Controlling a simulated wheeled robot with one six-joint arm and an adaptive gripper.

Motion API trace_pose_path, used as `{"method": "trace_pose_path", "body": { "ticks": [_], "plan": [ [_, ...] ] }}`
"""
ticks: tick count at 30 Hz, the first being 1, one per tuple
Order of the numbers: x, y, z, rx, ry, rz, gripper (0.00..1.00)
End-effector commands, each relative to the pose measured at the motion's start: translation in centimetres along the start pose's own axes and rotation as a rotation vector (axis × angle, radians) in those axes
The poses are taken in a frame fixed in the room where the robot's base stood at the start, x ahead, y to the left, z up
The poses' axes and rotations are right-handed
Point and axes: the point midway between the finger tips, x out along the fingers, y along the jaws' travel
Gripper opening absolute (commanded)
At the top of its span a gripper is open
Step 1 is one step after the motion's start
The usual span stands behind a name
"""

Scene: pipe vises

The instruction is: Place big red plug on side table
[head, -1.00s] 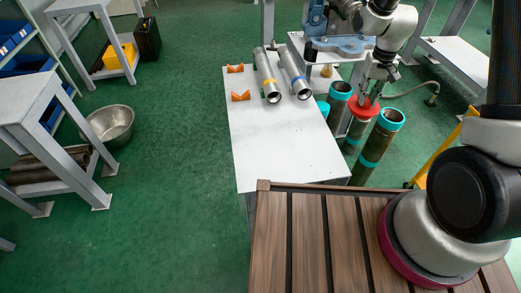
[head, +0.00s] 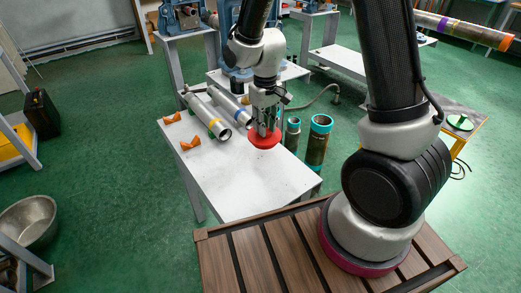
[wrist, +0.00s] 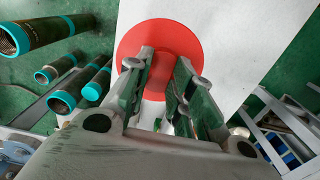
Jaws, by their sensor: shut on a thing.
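The big red plug (head: 264,137) is a round red disc, held by my gripper (head: 266,122) over the right edge of the white side table (head: 235,185). In the wrist view the red disc (wrist: 165,42) shows beyond my gripper's two fingers (wrist: 160,85), which are shut on its middle part. The white table top (wrist: 235,35) lies behind the disc. I cannot tell whether the plug touches the table or hangs just above it.
Two grey metal pipes (head: 207,117) and several orange V-shaped blocks (head: 190,143) lie on the table's far left part. Dark pipes with teal ends (head: 318,140) stand close on the right. The table's near middle is clear. A metal bowl (head: 28,222) is on the floor at left.

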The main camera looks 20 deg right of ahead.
Motion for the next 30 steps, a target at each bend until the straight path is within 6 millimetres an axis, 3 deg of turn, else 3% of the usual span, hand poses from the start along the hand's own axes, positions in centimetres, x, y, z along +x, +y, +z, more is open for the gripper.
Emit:
{"method": "trace_pose_path", "body": {
  "ticks": [12,24,25,28,30],
  "plan": [
    [5.5,0.1,0.0,0.001,-0.001,0.0,0.0],
    [6.1,0.1,-0.1,0.002,0.001,0.0,0.0],
    [6.1,0.1,-0.1,0.002,0.002,0.0,0.27],
    [6.0,0.1,-0.1,0.002,0.002,0.0,0.45],
    [6.0,0.1,-0.1,0.002,0.002,0.0,0.45]
  ]
}}
